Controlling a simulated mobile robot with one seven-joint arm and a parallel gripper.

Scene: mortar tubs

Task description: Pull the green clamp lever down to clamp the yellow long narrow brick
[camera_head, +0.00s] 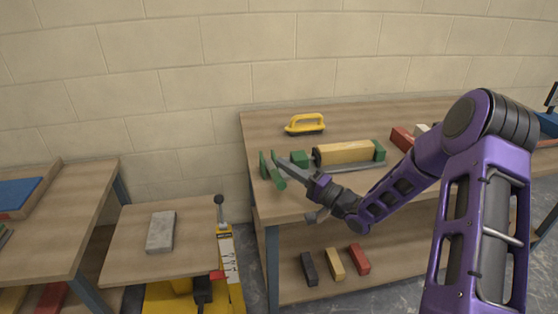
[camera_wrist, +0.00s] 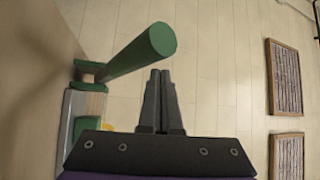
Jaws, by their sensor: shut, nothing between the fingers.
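The yellow long narrow brick (camera_head: 345,153) lies on the workbench between the green blocks of a clamp (camera_head: 379,150). The green clamp lever (camera_head: 273,170) is at the clamp's left end, by the bench's left edge. In the wrist view the lever (camera_wrist: 140,52) is a thick green rod, its round end toward the camera. My gripper (camera_head: 283,163) is at the lever, partly overlapping it in the head view. In the wrist view my gripper (camera_wrist: 162,76) is shut and empty, just beside the lever's end. I cannot tell whether they touch.
A yellow-handled float (camera_head: 305,124) lies behind the clamp on the workbench (camera_head: 262,124). Red and pale bricks (camera_head: 402,138) lie to the right. Several small bricks (camera_head: 335,263) sit on the lower shelf. A yellow lift cart (camera_head: 232,262) and a grey-brick table (camera_head: 190,225) stand to the left.

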